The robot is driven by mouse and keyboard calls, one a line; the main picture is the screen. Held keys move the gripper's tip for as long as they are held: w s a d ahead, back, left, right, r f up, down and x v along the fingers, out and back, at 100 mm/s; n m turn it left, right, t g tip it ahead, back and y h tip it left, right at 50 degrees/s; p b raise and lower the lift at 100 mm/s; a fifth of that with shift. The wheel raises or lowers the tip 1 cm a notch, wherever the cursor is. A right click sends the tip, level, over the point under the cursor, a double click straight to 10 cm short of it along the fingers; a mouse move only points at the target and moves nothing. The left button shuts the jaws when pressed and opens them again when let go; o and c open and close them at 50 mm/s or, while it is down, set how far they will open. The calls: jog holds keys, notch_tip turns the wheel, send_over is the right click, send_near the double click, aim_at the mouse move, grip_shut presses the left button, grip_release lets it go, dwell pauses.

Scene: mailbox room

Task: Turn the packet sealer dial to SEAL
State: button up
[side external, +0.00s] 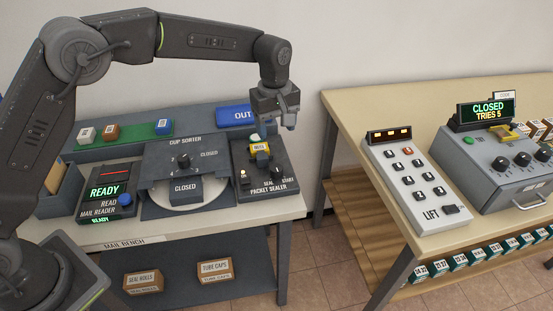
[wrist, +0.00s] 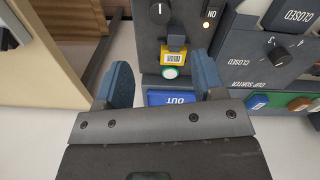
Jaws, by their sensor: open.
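The packet sealer (side external: 286,184) is a dark panel at the right end of the mail bench, with small SEAL and START labels. Its black dial (side external: 276,172) is small in the side view; the wrist view shows the dial (wrist: 160,13) at the top edge with a pale pointer line. The pointer's setting is too small to read. A yellow-tagged packet (side external: 259,148) sits at the panel's back, and its tag shows in the wrist view (wrist: 173,58). My gripper (side external: 276,127) is open and empty above the panel's back, apart from the dial. Its blue fingers (wrist: 163,82) show in the wrist view.
The cup sorter (side external: 152,160) and mail reader (side external: 102,208) stand further left. A blue OUT tray (side external: 234,115) lies behind the sealer. A gap separates the bench from the right table (side external: 350,105).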

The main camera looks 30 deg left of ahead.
aim_at(276, 168)
notch_tip(276, 168, down, 13)
jog(key=shift+w+f, duration=0.1)
jog(key=shift+f, duration=0.1)
dwell(0.4)
